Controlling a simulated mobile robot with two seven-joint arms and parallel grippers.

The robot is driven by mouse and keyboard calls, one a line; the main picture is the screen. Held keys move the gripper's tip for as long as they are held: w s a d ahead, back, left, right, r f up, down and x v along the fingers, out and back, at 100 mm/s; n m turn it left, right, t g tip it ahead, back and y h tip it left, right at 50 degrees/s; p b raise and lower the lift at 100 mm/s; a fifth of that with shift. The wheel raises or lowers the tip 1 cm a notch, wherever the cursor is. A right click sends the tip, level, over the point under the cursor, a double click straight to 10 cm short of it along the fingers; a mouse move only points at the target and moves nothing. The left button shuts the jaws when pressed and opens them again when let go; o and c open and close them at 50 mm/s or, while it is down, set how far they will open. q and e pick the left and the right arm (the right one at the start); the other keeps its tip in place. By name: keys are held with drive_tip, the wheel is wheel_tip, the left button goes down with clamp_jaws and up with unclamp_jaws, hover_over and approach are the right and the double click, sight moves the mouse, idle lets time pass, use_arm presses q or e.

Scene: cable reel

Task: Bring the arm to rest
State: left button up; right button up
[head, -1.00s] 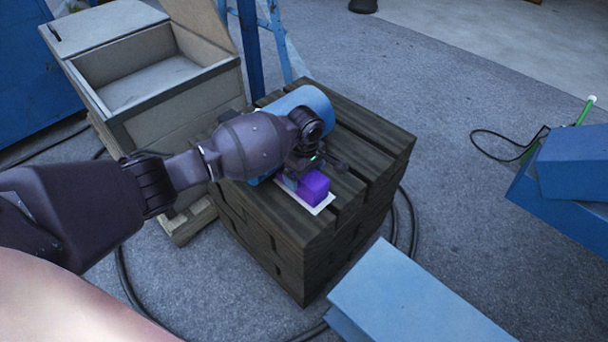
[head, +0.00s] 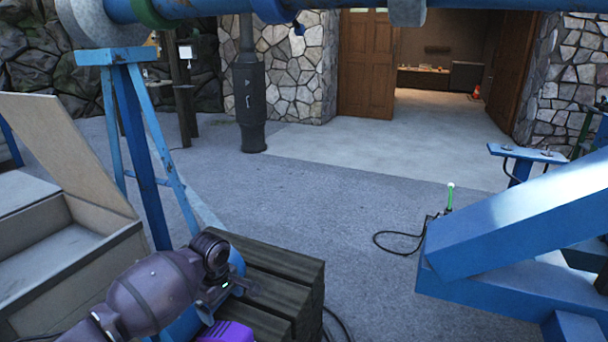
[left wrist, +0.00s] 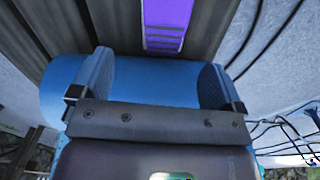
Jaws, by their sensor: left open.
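My left gripper (head: 236,287) is at the lower left of the head view, above the wooden block stack (head: 285,275). In the left wrist view its two fingers (left wrist: 155,82) are wide apart with nothing held between them. A blue cylinder (left wrist: 150,78) lies behind the fingers; it also shows partly behind my arm in the head view (head: 237,257). A purple block (head: 226,332) is cut off by the bottom edge of the head view and also shows at the top of the left wrist view (left wrist: 167,22). My right gripper is in neither view.
An open wooden box (head: 75,262) stands at the left, beside a blue trestle (head: 140,130). Blue beams (head: 530,225) fill the right side. The grey floor between is clear.

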use_arm(q)
drive_tip(key=w+d+r+m+t+h, duration=0.35)
drive_tip(key=d+r+m+t, duration=0.5)
drive_tip(key=m, duration=0.45)
drive_tip(key=s+a+f+y+p, duration=0.1)
drive_tip(key=s+a+f+p, duration=0.1)
drive_tip(key=s, duration=1.2)
drive_tip(key=s+a+f+t+y+p, duration=0.1)
drive_tip(key=s+a+f, duration=0.4)
drive_tip(key=s, duration=0.9)
drive_tip(key=s+a+f+t+y+p, duration=0.1)
drive_tip(key=s+a+f+p, duration=0.2)
drive_tip(key=s, duration=1.2)
drive_tip(key=a+p, duration=0.1)
drive_tip(key=a, duration=0.1)
drive_tip(key=shift+a+f+m+y, duration=0.3)
drive_tip(key=shift+m+y, duration=0.05)
drive_tip(key=shift+m, duration=0.05)
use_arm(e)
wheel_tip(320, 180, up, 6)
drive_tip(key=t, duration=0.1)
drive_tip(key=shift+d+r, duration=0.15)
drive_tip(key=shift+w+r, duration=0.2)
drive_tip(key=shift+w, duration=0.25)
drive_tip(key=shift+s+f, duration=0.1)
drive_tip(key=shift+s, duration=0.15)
